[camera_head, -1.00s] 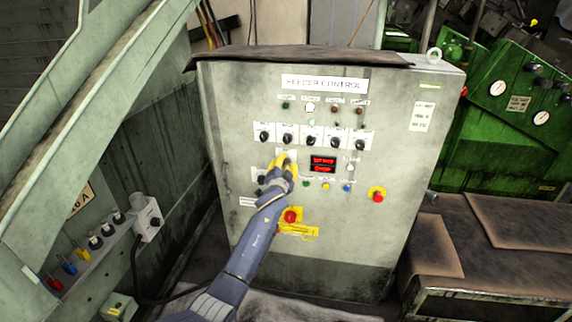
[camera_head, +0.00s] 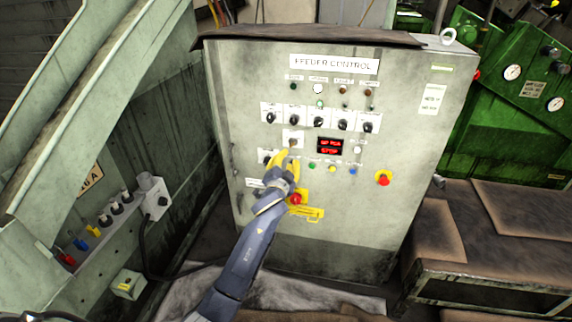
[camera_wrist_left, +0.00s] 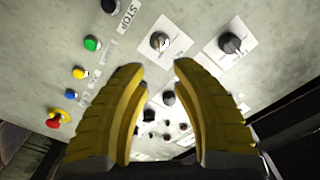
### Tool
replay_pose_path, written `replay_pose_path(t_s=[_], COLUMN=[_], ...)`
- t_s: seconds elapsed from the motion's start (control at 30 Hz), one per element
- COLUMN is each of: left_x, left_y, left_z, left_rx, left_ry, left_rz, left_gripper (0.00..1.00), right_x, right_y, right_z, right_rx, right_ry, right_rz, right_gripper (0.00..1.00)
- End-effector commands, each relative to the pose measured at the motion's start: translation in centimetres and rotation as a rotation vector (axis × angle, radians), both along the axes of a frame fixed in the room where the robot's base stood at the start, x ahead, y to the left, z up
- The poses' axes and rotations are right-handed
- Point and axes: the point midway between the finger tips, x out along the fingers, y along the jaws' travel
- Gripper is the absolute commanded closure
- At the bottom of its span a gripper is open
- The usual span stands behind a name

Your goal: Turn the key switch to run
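The key switch (camera_head: 292,142) is a small round metallic switch on a white plate, below the row of black selector knobs on the grey feeder control cabinet (camera_head: 355,225). In the left wrist view the key switch (camera_wrist_left: 159,41) shows just beyond the fingertips, between them. The direction it points is too small to tell. My left gripper (camera_head: 286,155) has yellow fingers, and its tips are just below the switch plate in the head view. In the left wrist view the left gripper (camera_wrist_left: 162,66) is open, with nothing between its fingers. My right gripper is not in view.
A black selector (camera_wrist_left: 229,43) on a white plate is close to the key switch. A red stop button (camera_head: 296,199) is beside my left wrist, another (camera_head: 383,178) is further right. A red-lit display (camera_head: 330,146) is right of the switch. A brown-topped bench (camera_head: 430,235) stands at right.

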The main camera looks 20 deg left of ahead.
Motion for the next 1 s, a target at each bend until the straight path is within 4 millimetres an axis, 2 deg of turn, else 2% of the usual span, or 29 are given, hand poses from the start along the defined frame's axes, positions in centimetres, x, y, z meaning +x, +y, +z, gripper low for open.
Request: replay_pose_path(t_s=[0.1, 0.3, 0.87, 0.97, 1.0], left_x=[-1.1, -2.0, -2.0, -1.3, -0.9], left_y=[-0.1, -0.2, -0.5, -1.0, -1.2], left_z=[0.0, 0.0, 0.2, -2.3, -3.9], left_rx=[0.001, 0.001, -0.027, -0.075, -0.093], left_ry=[0.000, 0.001, -0.014, 0.012, 0.033], left_rz=[0.000, 0.001, -0.013, -0.039, -0.047], left_gripper=[0.75, 0.75, 0.75, 0.75, 0.75], right_x=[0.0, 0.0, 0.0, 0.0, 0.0], right_y=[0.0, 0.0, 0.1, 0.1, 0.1], right_z=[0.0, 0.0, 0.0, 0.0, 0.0], right_rx=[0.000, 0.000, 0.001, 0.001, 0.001], right_ry=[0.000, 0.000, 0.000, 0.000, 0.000], right_rz=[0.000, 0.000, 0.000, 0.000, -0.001], right_gripper=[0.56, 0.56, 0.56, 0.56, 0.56])
